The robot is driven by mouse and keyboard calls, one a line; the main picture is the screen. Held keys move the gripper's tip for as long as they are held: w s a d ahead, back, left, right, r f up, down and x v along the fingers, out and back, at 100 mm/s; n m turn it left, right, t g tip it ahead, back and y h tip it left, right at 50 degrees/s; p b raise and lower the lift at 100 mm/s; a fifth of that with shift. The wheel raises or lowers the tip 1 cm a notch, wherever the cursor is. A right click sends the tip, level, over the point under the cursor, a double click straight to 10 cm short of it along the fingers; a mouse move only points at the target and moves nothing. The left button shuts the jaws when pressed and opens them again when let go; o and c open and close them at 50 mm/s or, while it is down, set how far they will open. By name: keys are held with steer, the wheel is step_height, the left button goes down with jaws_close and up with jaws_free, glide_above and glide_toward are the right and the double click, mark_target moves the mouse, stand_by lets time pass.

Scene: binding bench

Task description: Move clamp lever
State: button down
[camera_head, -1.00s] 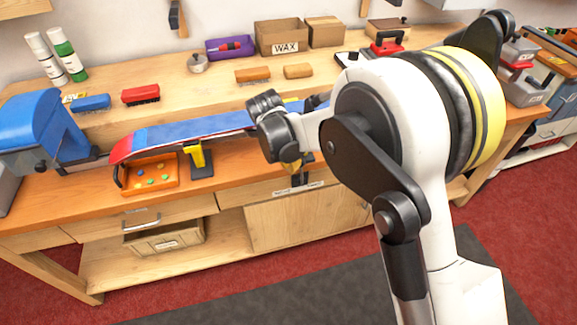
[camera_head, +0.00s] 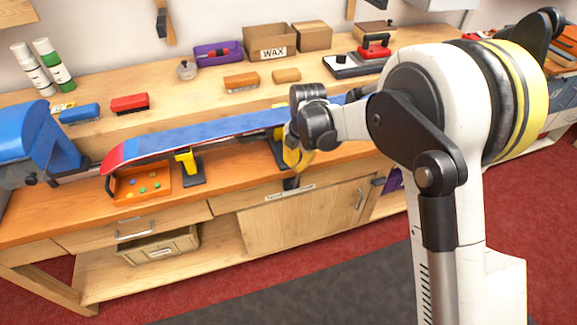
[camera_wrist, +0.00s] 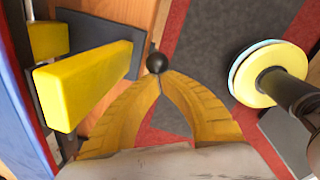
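A long blue and red ski (camera_head: 190,137) lies along the bench on yellow and black clamps. One yellow clamp (camera_head: 186,163) stands near its left end. Another clamp is partly hidden behind my arm; its yellow block (camera_wrist: 82,85) and dark base show large in the wrist view. A round black knob (camera_wrist: 157,62), which looks like the end of the clamp lever, stands at the bench's front edge. My gripper (camera_wrist: 160,77) has its yellow fingertips together right at this knob. Whether they pinch the lever's stem is unclear. In the head view, my gripper (camera_head: 297,160) points down at the bench's front edge.
An orange tray (camera_head: 142,186) with small coloured pieces lies under the ski's left end. A blue machine (camera_head: 40,140) stands at the far left. Brushes, a WAX box (camera_head: 270,40) and a red-handled tool (camera_head: 374,48) stand behind the ski. Open floor lies in front.

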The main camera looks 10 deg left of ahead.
steer(key=shift+w+d+f+g+y+b, duration=0.25)
steer(key=shift+w+d+y, duration=0.3)
steer(key=shift+d, duration=0.4)
steer(key=shift+w+d+f+g+y+b, duration=0.15)
steer(key=shift+w+d+g+y, duration=0.25)
steer(key=shift+w+d, duration=0.45)
steer(key=shift+w+d+f+g+y+b, duration=0.1)
steer(key=shift+w+d+f+g+y, duration=0.3)
steer(key=shift+d, duration=0.7)
steer(key=shift+r, duration=0.15)
